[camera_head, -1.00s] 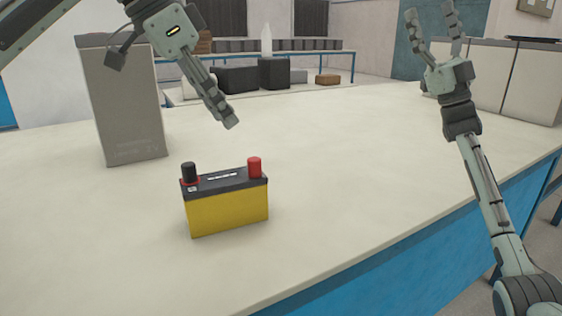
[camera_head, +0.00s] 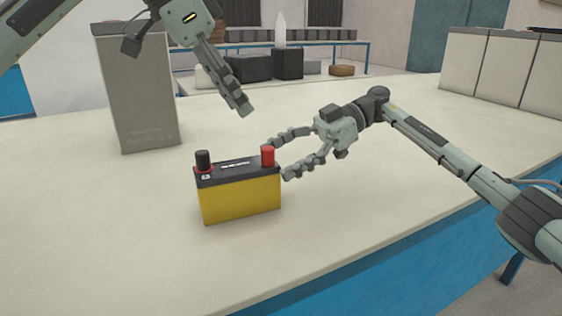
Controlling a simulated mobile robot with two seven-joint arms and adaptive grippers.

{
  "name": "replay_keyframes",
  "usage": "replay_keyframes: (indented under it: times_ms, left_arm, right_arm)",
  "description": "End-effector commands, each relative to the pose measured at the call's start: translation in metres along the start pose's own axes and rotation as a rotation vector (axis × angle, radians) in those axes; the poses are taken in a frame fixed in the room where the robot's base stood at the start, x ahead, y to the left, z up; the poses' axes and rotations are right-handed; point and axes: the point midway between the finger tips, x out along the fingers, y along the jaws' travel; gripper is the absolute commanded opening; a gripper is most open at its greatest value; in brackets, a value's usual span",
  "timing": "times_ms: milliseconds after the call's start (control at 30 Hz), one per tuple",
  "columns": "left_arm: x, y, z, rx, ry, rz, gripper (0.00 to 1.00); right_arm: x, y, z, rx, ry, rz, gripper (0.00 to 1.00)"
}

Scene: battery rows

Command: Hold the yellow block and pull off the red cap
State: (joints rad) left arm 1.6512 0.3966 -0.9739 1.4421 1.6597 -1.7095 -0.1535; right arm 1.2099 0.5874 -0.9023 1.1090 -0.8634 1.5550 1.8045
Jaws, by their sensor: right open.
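The yellow block (camera_head: 241,200) is a battery with a dark top, standing upright on the pale table. The red cap (camera_head: 267,157) sits on the right end of its top, and a black cap (camera_head: 203,160) on the left end. My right gripper (camera_head: 277,158) is open, its fingertips pointing left close to the red cap; I cannot tell whether they touch it. My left gripper (camera_head: 245,107) hangs above and behind the block, apart from it, pointing down. Its fingers overlap in this view, so its opening is unclear.
A tall grey box (camera_head: 137,95) stands behind and left of the block. Pale cabinets (camera_head: 510,70) stand at the back right. The table (camera_head: 90,230) is clear around the block, and its blue front edge (camera_head: 400,250) runs along the lower right.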

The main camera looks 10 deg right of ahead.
Motion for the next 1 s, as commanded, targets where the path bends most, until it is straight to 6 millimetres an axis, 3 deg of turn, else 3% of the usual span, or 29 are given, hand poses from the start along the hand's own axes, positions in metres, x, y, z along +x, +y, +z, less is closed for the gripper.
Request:
replay_keyframes:
  times_ms: [133, 600, 1000]
  left_arm:
    - [0.0, 0.0, 0.0, 0.0, 0.0, 0.0, 0.34]
    - [0.0, 0.0, 0.0, 0.0, 0.0, 0.0, 0.34]
    - [0.0, 0.0, 0.0, 0.0, 0.0, 0.0, 0.34]
  right_arm:
    - [0.009, 0.0, 0.011, 0.046, -0.037, 0.002, 0.8]
    - [0.072, 0.0, 0.013, 0.047, -0.035, 0.002, 0.8]
    - [0.081, 0.001, 0.013, 0.046, -0.034, 0.004, 0.8]
